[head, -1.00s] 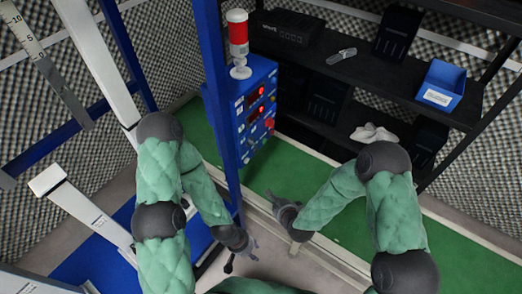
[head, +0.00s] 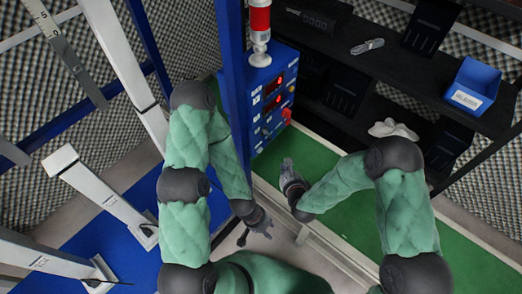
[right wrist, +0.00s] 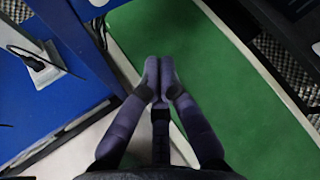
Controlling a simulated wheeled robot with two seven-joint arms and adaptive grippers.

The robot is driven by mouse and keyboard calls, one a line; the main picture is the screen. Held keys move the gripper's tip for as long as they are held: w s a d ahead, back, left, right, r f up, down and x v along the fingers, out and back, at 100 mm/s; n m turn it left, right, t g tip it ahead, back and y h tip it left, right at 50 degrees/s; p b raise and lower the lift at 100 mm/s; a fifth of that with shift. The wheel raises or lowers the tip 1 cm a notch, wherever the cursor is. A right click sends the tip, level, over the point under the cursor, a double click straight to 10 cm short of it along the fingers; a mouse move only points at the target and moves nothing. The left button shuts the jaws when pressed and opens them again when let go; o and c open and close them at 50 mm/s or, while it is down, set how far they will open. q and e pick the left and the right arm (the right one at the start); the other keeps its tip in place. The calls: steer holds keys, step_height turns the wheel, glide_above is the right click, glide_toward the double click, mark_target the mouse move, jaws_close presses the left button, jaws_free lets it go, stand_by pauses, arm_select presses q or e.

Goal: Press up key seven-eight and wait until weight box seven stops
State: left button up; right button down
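The blue control box (head: 259,142) stands left of the black shelf, with two red lit displays (head: 274,104), small keys, and a red knob (head: 287,114) on its face. The key labels are too small to read, so I cannot tell which is seven-eight. My right gripper (head: 287,166) is below the box, over the green mat, apart from the keys. In the right wrist view its two fingertips (right wrist: 159,66) are together, with nothing seen between them. My left gripper (head: 268,229) is lower, near the blue post's foot; its finger gap is unclear. I cannot identify weight box seven.
A red and white beacon (head: 260,22) stands on the control box. A blue post (head: 234,90) rises beside it. The green mat (head: 325,160) is clear near my right gripper.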

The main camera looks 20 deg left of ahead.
mark_target(260, 150)
steer(key=w+a, duration=0.2)
steer(key=a, duration=0.5)
steer(key=shift+w+a+b, duration=0.3)
steer(key=shift+w+a, duration=0.05)
steer(key=shift+a, duration=0.1)
stand_by(1.2)
steer(key=shift+w+a, duration=0.15)
steer(key=shift+a, duration=0.15)
